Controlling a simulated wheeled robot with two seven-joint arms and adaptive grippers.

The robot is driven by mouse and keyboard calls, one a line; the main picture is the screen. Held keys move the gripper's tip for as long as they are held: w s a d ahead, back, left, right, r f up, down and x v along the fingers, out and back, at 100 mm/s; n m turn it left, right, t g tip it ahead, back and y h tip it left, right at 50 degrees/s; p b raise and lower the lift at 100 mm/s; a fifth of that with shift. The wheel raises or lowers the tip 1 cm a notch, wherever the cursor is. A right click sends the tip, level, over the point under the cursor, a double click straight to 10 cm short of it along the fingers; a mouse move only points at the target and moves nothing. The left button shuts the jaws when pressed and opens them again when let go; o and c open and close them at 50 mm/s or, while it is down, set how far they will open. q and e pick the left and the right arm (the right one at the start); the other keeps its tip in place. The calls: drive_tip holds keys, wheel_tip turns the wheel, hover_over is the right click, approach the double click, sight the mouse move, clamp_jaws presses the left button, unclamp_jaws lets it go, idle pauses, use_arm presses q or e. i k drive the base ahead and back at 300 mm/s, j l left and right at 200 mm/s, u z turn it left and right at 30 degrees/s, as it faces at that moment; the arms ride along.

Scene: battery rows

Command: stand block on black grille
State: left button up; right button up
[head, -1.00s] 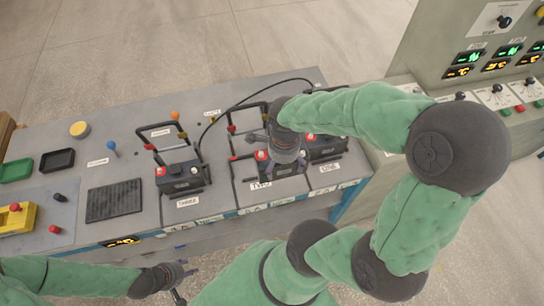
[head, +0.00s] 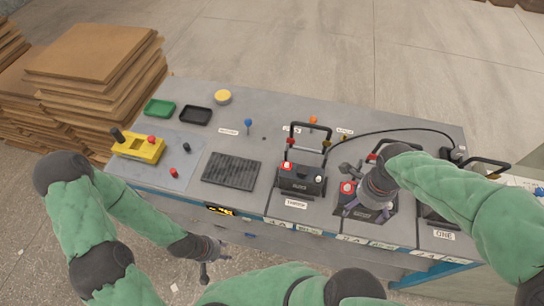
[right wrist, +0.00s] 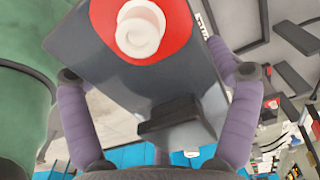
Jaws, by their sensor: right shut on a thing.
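The black grille (head: 231,170) lies flat and empty on the grey bench, left of the battery blocks. My right gripper (head: 364,204) is at the middle slot, shut on a dark block (head: 350,199) with a red terminal. In the right wrist view this block (right wrist: 150,85) sits between the two fingers, its red disc and white knob facing the camera. The arm hides much of it in the head view, so I cannot tell whether it is lifted. My left gripper (head: 216,262) is empty and open in front of the bench's near edge.
Another block (head: 300,182) stands at the slot marked THREE, between grille and right gripper, with a black handle frame behind it. A black cable runs behind the slots. A yellow box (head: 138,147), green tray (head: 160,109) and black tray (head: 196,115) are at left.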

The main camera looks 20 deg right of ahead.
sight(231, 170)
drive_tip(key=i+j, duration=0.15)
drive_tip(key=j, duration=0.25)
drive_tip(key=i+j, duration=0.15)
drive_tip(key=j, duration=0.25)
drive_tip(key=i+j, duration=0.1)
drive_tip(key=j, duration=0.3)
drive_tip(key=i+j, duration=0.15)
drive_tip(key=j, duration=0.25)
